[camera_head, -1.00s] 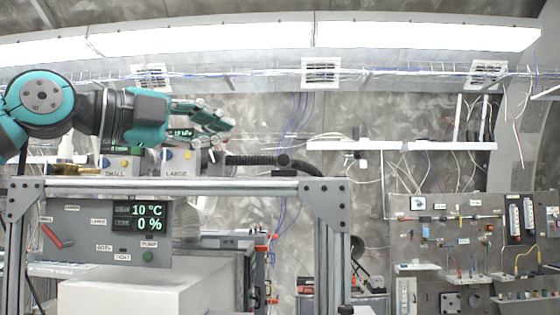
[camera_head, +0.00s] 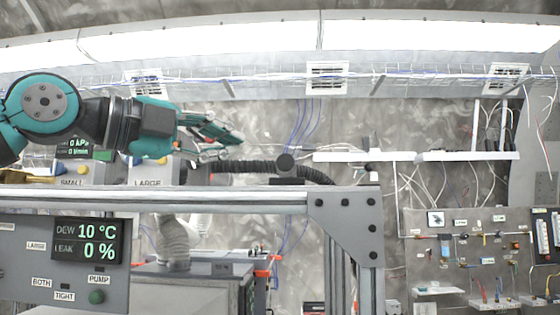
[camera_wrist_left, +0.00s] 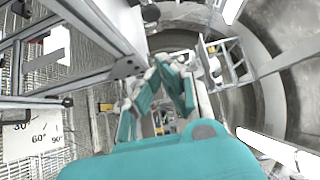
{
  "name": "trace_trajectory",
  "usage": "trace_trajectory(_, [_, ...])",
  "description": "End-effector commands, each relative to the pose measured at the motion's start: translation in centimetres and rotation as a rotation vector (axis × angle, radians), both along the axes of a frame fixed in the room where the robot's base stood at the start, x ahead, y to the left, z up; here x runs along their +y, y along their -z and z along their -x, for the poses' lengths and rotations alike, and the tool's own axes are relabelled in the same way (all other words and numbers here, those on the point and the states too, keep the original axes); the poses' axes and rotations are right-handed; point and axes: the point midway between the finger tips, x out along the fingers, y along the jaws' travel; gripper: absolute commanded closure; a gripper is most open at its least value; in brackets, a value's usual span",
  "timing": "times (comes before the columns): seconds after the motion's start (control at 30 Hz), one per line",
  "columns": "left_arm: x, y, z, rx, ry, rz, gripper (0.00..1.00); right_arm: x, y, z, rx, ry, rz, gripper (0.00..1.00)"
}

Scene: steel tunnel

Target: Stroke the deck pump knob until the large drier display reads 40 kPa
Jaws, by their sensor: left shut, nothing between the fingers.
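My left gripper (camera_head: 233,145) reaches in from the left above the deck rail, its teal fingers shut and empty. In the left wrist view its fingers (camera_wrist_left: 163,72) come together with nothing between them. Behind it stands the large drier (camera_head: 147,183), labelled LARGE; its display is hidden by my gripper and arm. The small drier's display (camera_head: 76,147) reads 0 kPa. My right gripper is out of view.
A metal rail (camera_head: 170,199) crosses below the gripper. The space above the knob looks clear.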

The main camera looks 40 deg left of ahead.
Motion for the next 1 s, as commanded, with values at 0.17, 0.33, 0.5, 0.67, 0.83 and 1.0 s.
trace_trajectory(0.17, [0.1,0.1,-0.1,0.002,0.0,0.001,1.0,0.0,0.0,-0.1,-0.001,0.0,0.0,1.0])
trace_trajectory(0.33, [-0.3,-0.1,-1.4,0.007,0.0,0.002,1.0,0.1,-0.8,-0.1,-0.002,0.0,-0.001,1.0])
trace_trajectory(0.5, [-1.2,-0.2,-4.5,0.009,0.001,0.001,1.0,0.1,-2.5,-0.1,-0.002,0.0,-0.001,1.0])
trace_trajectory(0.67, [-2.1,-0.2,-7.9,0.008,0.001,0.0,1.0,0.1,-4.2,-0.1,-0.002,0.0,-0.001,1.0])
trace_trajectory(0.83, [-2.1,-0.4,-10.9,0.005,0.001,0.005,1.0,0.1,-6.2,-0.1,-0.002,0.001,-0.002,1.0])
trace_trajectory(1.0, [-1.1,-0.1,-12.6,0.003,0.001,0.003,1.0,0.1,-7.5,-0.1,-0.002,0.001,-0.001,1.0])
